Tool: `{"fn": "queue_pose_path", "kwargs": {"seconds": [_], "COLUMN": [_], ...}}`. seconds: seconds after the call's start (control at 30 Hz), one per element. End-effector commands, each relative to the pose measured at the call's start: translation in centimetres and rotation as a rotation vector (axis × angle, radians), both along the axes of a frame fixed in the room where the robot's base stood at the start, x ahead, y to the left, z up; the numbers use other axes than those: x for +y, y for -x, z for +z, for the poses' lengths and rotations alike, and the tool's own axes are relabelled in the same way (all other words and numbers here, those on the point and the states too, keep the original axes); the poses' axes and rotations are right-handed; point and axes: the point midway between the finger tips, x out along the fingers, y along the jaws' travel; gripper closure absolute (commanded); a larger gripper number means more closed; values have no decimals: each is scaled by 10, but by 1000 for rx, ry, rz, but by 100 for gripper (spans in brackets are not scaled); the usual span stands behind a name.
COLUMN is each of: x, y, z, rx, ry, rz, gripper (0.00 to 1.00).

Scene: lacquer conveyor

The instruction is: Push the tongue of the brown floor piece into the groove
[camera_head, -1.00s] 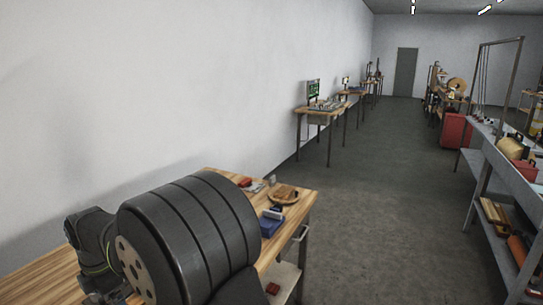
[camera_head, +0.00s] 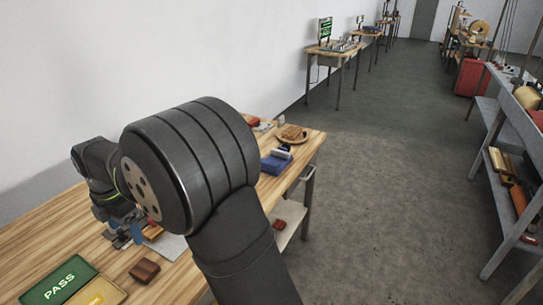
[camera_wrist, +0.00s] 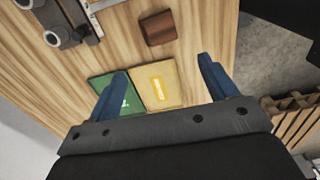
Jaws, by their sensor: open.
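My gripper (camera_wrist: 162,66) is open in the wrist view, its two blue fingers apart with nothing between them. In the head view its blue fingers (camera_head: 125,236) show partly behind my arm. A small brown block (camera_head: 145,271) lies on the table in the head view, near the table's front edge. It also shows in the wrist view (camera_wrist: 158,28), beyond the fingertips and apart from them. I cannot tell whether it is the brown floor piece. No tongue or groove can be made out, and my arm hides part of the table.
A green PASS pad (camera_head: 58,281) and a yellow pad (camera_head: 98,293) lie side by side on the wooden table (camera_head: 35,245). A blue box (camera_head: 276,162) and a plate (camera_head: 282,137) with brown pieces stand at the far end. Grey fixtures (camera_wrist: 62,33) stand upper left in the wrist view.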

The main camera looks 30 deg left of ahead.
Motion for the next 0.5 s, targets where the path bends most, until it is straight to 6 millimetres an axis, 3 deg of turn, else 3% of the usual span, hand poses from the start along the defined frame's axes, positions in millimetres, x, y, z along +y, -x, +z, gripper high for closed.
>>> {"fn": "queue_pose_path", "kwargs": {"seconds": [0.27, 0.5], "x": [0, 1], "y": [0, -3], "z": [0, 4], "rx": [0, 0], "ry": [0, -1], "rz": [-51, -442], "gripper": [22, 22]}}
